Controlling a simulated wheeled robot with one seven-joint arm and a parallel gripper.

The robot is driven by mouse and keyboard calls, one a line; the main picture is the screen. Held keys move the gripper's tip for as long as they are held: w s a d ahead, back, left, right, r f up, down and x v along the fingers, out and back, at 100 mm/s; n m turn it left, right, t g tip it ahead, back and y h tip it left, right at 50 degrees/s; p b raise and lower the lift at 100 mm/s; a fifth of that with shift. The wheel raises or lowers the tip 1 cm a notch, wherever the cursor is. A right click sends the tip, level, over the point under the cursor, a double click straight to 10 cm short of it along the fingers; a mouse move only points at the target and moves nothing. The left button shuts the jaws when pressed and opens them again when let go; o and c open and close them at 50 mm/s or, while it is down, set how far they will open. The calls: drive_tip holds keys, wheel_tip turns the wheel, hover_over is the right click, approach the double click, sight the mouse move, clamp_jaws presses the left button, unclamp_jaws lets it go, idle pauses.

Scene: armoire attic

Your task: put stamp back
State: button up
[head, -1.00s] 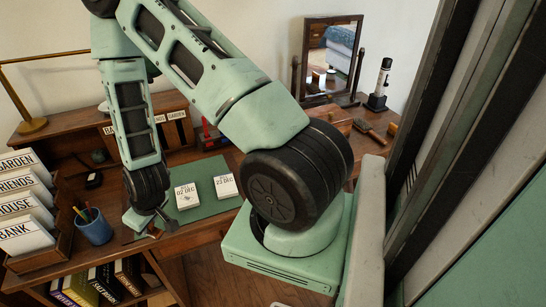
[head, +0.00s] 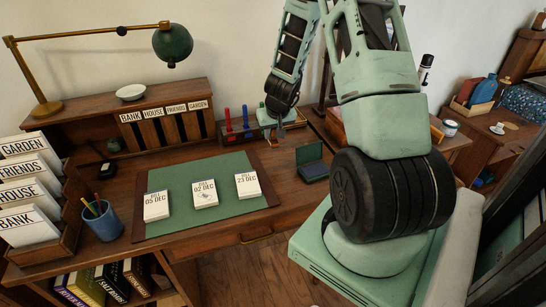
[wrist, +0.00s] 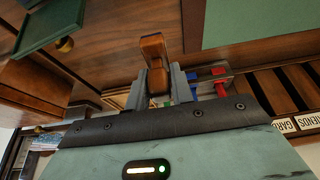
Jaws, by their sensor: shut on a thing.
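My gripper (wrist: 158,88) is shut on a stamp with a brown wooden handle (wrist: 153,48), which sticks out between the fingers in the wrist view. In the head view my gripper (head: 280,122) hangs at the back right of the desk, just right of the stamp rack (head: 238,136). The rack holds stamps with blue and red handles; a green knob shows at its right end. The blue handle (wrist: 208,71) and red handle (wrist: 220,89) are close to the right of my gripper in the wrist view.
An open green ink pad (head: 314,170) lies right of the green desk mat (head: 222,208). Three dated paper stacks stand on the mat, the middle one (head: 204,194) with a faint mark. A pencil cup (head: 103,222) and letter sorter (head: 45,245) stand left. A lamp (head: 173,43) overhangs the back.

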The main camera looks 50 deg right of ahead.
drive_tip(key=shift+a+f+b, duration=0.1)
drive_tip(key=shift+f+b, duration=0.2)
drive_tip(key=shift+f, duration=3.2)
drive_tip(key=shift+f, duration=0.2)
drive_tip(key=o, duration=0.8)
drive_tip(key=shift+r, duration=0.15)
drive_tip(key=p+v, duration=0.1)
drive_tip(key=v, duration=1.1)
drive_tip(key=shift+w+a+r, duration=0.1)
drive_tip(key=shift+w, duration=0.05)
